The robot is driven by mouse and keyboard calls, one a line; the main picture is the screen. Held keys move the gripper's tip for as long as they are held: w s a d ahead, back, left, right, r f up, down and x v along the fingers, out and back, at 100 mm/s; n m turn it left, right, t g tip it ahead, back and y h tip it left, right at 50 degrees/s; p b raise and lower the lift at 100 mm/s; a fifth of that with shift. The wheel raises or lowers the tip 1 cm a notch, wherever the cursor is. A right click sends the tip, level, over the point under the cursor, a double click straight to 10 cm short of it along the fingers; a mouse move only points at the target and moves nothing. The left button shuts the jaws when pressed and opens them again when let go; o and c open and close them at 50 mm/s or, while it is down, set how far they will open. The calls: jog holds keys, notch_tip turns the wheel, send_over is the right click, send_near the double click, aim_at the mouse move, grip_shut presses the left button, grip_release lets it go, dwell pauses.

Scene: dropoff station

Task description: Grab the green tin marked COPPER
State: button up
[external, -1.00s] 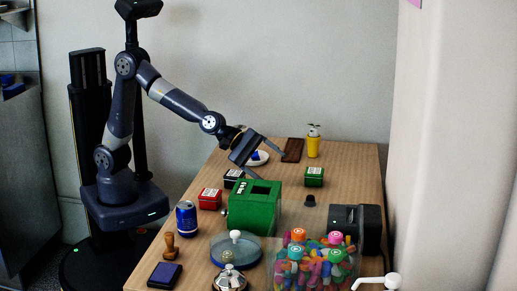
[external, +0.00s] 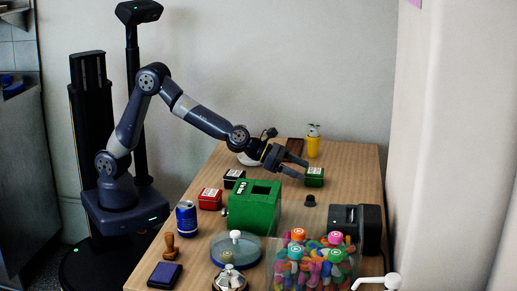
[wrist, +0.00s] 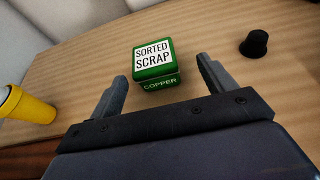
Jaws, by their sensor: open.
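The green tin (wrist: 153,63) has a white label reading SORTED SCRAP on its lid and COPPER on its front side. It sits on the table, just ahead of my gripper and roughly between the lines of its fingers. In the external view the tin (external: 314,177) stands at the right part of the table, close to the fingertips. My gripper (wrist: 162,78) is open and empty, its two fingers spread wider than the tin. My gripper also shows in the external view (external: 305,170), reaching low from the left.
A green box with a slot (external: 255,208), red tin (external: 210,198) and black tin (external: 234,179) are nearer the left. A black machine (external: 357,226) stands at the right edge.

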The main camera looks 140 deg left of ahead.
aim_at(315, 174)
jog(key=x, duration=0.2)
jog(key=p+x, duration=0.1)
jog(key=x, duration=0.1)
jog(key=shift+s+a+r, duration=0.1)
jog(key=shift+s+a, duration=0.1)
jog(key=shift+a, duration=0.15)
jog(key=shift+w+a+f, duration=0.35)
jog(key=shift+w+a, duration=0.1)
jog(key=shift+w, duration=0.05)
jog(key=shift+c, duration=0.5)
jog(key=c, duration=1.1)
